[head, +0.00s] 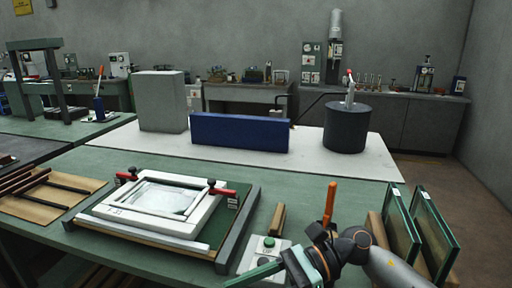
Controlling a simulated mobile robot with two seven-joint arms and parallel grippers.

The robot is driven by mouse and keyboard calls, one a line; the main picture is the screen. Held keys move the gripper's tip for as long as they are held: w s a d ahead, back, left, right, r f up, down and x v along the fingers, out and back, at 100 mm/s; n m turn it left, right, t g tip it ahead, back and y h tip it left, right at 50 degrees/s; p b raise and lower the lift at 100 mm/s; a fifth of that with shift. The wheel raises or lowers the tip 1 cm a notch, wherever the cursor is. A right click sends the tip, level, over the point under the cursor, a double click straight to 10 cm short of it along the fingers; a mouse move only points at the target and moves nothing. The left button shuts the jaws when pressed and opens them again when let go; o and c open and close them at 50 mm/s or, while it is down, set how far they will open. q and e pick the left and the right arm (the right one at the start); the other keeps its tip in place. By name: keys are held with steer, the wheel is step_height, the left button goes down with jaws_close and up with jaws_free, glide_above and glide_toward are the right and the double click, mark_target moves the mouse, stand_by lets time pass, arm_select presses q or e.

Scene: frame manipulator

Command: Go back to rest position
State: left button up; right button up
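My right arm comes in from the lower right, and its gripper (303,268) is low at the front edge of the green bench (130,165). Its fingers are not clear, so I cannot tell whether it is open or shut. My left gripper is not in view. A white frame (190,178) with a pale pane lies flat in a grey fixture (238,222), left of my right gripper. Two red-handled clamps (223,191) sit at the fixture's sides.
A button box (256,261) with a green button is beside my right gripper. An orange upright piece (330,203) rises there. Glass panes (434,235) stand at the right. Wooden strips (38,190) lie left. A blue block (238,132) and dark cylinder (347,130) stand behind.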

steer(key=w+d+f+m+t, duration=0.3)
steer(key=m+t, duration=0.7)
steer(key=m, duration=0.6)
steer(key=w+d+f+m+t, duration=0.2)
steer(key=w+f+m+t, duration=0.15)
steer(key=m+t, duration=1)
steer(key=d+f+m+g+h, duration=0.2)
steer(key=d+f+m+h, duration=0.4)
steer(key=f+m, duration=0.5)
steer(key=s+d+f+m+g+h, duration=0.3)
steer(key=s+f+m+g, duration=0.1)
steer(key=s+f+m, duration=0.3)
steer(key=s+d+f+m+g+h, duration=0.3)
steer(key=s+f+m, duration=0.4)
steer(key=s+f, duration=0.3)
steer(key=shift+s+d+f+g+h, duration=0.3)
steer(key=shift+d+f+g+h, duration=0.1)
steer(key=shift+d, duration=0.4)
steer(key=shift+m, duration=0.25)
